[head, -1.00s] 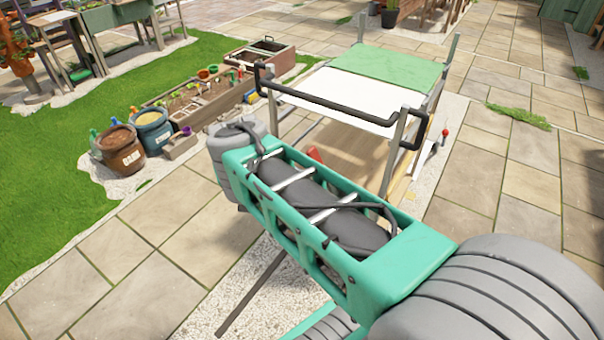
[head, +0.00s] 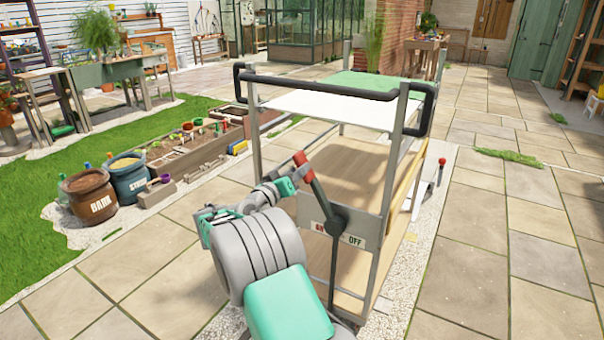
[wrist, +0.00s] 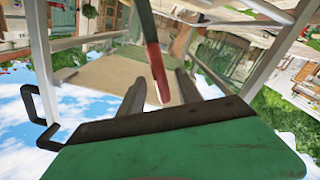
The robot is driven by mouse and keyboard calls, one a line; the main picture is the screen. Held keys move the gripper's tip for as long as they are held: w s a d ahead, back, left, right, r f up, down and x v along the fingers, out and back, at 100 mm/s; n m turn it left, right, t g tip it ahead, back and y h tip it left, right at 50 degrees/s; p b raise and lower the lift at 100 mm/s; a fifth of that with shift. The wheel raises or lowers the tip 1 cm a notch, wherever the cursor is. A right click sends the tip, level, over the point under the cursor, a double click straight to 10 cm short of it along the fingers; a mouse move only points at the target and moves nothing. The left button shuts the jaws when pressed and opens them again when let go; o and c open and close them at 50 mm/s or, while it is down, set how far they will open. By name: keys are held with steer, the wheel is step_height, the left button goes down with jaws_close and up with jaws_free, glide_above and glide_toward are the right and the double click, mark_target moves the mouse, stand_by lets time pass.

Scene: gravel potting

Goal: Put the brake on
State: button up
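The brake lever is a dark bar with a red grip (head: 304,167), mounted on the near side of a cart (head: 391,190). It leans left from its pivot on a plate (head: 357,240) marked ON at left and OFF at right; the bar partly covers the plate. My gripper (wrist: 158,88) is at the red grip, and in the head view its fingers are hard to make out. In the wrist view the fingers stand apart on both sides of the red grip (wrist: 158,75), with gaps showing. Contact does not show.
A black handle bar (head: 330,88) runs above the lever on the cart frame. A post with a red knob (head: 441,162) stands right of the cart. Bark (head: 88,195) and sand (head: 128,178) tubs and a planter bed (head: 190,150) are at left.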

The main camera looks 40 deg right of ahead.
steer(key=shift+x, duration=1.6)
steer(key=shift+c, duration=0.3)
jaws_close()
